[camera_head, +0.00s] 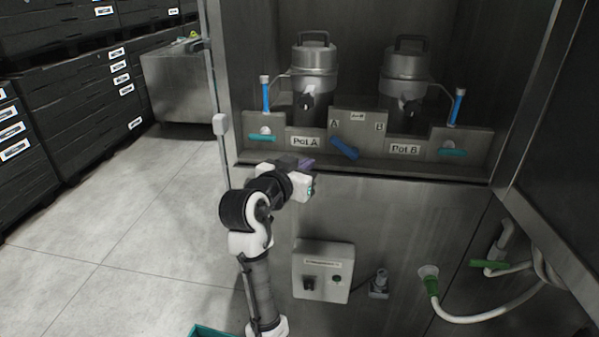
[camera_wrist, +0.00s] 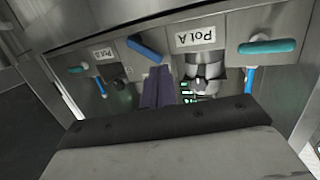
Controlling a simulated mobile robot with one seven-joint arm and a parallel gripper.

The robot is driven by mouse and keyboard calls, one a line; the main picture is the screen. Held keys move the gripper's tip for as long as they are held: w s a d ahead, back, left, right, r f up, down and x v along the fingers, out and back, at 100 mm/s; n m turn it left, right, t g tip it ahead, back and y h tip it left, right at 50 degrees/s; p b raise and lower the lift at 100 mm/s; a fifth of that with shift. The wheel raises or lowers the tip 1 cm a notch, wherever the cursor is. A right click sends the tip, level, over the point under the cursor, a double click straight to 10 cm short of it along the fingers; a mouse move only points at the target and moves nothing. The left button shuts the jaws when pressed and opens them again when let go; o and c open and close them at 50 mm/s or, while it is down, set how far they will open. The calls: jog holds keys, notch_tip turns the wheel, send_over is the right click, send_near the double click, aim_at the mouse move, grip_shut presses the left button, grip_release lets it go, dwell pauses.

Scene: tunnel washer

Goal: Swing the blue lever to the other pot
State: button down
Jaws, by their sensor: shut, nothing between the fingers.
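The blue lever (camera_head: 344,149) sits on the front of the raised middle panel, below the marks A and B. It slants from upper left to lower right. It also shows in the wrist view (camera_wrist: 146,50), where the scene appears upside down. My gripper (camera_head: 305,164) is below and left of the lever, with purple fingers. In the wrist view the shut, empty fingers (camera_wrist: 158,70) appear close to one end of the lever; I cannot tell whether they touch. Pot A (camera_head: 314,78) stands behind on the left, Pot B (camera_head: 405,80) on the right.
Teal handles (camera_head: 261,137) (camera_head: 453,152) and upright blue tubes (camera_head: 266,95) (camera_head: 458,106) flank the pots. A ledge runs below the panel. A control box (camera_head: 322,270) and hose (camera_head: 470,316) are lower down. The open floor is at left.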

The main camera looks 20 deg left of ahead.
aim_at(335, 141)
jog(key=w, duration=0.3)
jog(key=w+f, duration=0.1)
jog(key=w, duration=0.6)
jog(key=shift+w+d+f+b, duration=0.2)
jog(key=shift+d+f+b, duration=0.1)
jog(key=shift+d, duration=0.1)
